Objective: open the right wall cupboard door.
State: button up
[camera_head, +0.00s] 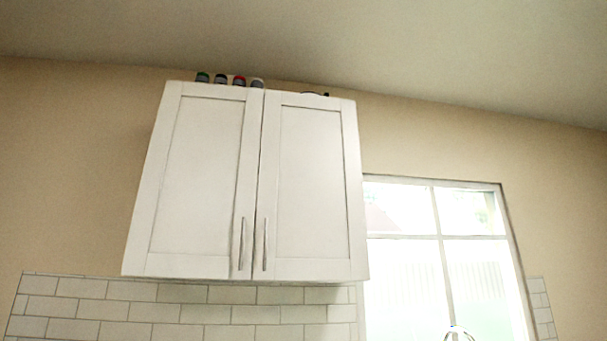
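A white wall cupboard with two panelled doors hangs on the beige wall in the head view. Its right door (311,184) is shut, flush beside the left door (198,178). A thin vertical metal handle (265,244) sits at the lower left of the right door. A matching handle (242,244) sits at the lower right of the left door, close beside it. The inside of the cupboard is hidden. My gripper is not in view.
Several small jars (239,81) with coloured lids and a dark object (314,94) stand on top of the cupboard. A bright window (438,238) is to its right. White tiles (180,311) run below. The space before the doors looks clear.

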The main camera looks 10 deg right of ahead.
aim_at(310, 224)
jog(key=u, duration=1.4)
jog(key=k, duration=0.95)
jog(key=z, duration=0.8)
jog(key=i, duration=1)
